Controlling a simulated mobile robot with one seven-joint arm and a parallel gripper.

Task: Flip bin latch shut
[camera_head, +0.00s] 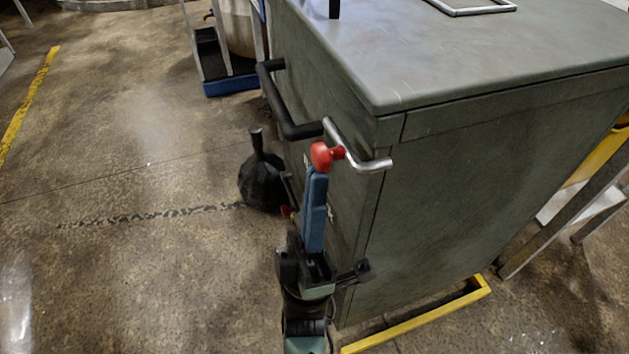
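The bin is a large grey-green metal box (480,170) filling the right of the view. At its near left corner is a bent silver latch bar (360,162), with a red knob (322,156) beside it. A blue bar (315,210) stands upright just below the red knob, in line with my arm. I cannot tell whether it belongs to the latch or to my gripper. My black gripper (312,262) is low in front of the bin's left face, below the red knob. Its fingertips do not show clearly, and I cannot tell what it touches.
A black handle (285,105) juts from the bin's left face. A black tied bag (262,180) sits on the floor beside it. A yellow foot frame (420,318) sticks out at the bin's base. Open concrete floor lies to the left.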

